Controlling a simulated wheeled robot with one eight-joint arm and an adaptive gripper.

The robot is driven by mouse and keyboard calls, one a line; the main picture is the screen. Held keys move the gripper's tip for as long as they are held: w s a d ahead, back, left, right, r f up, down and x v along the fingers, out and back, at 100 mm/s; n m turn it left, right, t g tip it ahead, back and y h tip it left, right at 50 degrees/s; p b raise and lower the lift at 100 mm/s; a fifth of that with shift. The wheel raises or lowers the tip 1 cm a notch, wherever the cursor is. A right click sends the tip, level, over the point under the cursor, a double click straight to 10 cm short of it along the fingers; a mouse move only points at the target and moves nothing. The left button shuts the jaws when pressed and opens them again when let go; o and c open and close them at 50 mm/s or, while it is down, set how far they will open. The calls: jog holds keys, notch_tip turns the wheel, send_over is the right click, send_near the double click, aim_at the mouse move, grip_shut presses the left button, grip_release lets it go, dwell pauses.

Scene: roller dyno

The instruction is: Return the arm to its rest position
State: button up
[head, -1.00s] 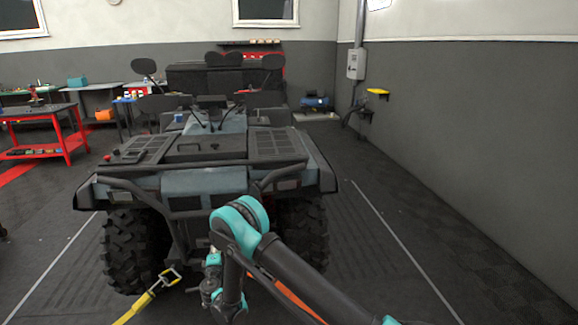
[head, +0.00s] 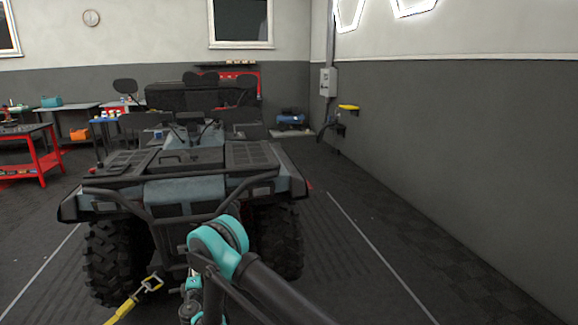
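My arm (head: 228,245) comes up from the lower right of the head view, bends at a teal joint and hangs down at the bottom middle. Its lower links (head: 192,300) run to the bottom edge. My gripper is not visible; it is either below the frame or hidden by the arm. The arm stands in front of the rear of a grey-blue quad bike (head: 185,193), covering part of its right rear side.
A yellow strap with a metal hook (head: 137,298) runs from the quad's rear to the bottom edge. A red workbench (head: 38,160) stands at left. The dark wall (head: 450,150) bounds the right side. Floor (head: 370,240) between quad and wall is clear.

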jog(key=w+d+r+m+g+h, duration=0.1)
jog(key=w+d+r+m+h, duration=0.2)
jog(key=d, duration=0.6)
jog(key=w+d+r+m+g+h, duration=0.1)
jog(key=d+r+m+g, duration=0.1)
jog(key=d+r, duration=0.55)
jog(key=w+d+r+m+g+h, duration=0.1)
jog(key=w+d+r+m+h, duration=0.15)
jog(key=d, duration=0.85)
jog(key=s+d+r+m+g, duration=0.1)
jog(key=s+d+r+m, duration=0.1)
jog(key=d, duration=0.3)
jog(key=s+d+r+m+g, duration=0.1)
jog(key=s+d+m, duration=0.1)
jog(key=d, duration=0.3)
jog(key=s+d+r+m+g, duration=0.2)
jog(key=s+d+m+g, duration=0.3)
jog(key=s+d, duration=1.05)
jog(key=s+d+f+m+g+y, duration=0.1)
jog(key=s+m, duration=0.1)
jog(key=s, duration=0.7)
jog(key=s+d+f+m+g+y, duration=0.1)
jog(key=s+d+f, duration=0.1)
jog(key=s, duration=0.8)
jog(key=shift+s+d+f+m, duration=0.15)
jog(key=shift+s+d+m, duration=0.1)
jog(key=shift+m, duration=0.1)
jog(key=shift+y, duration=0.25)
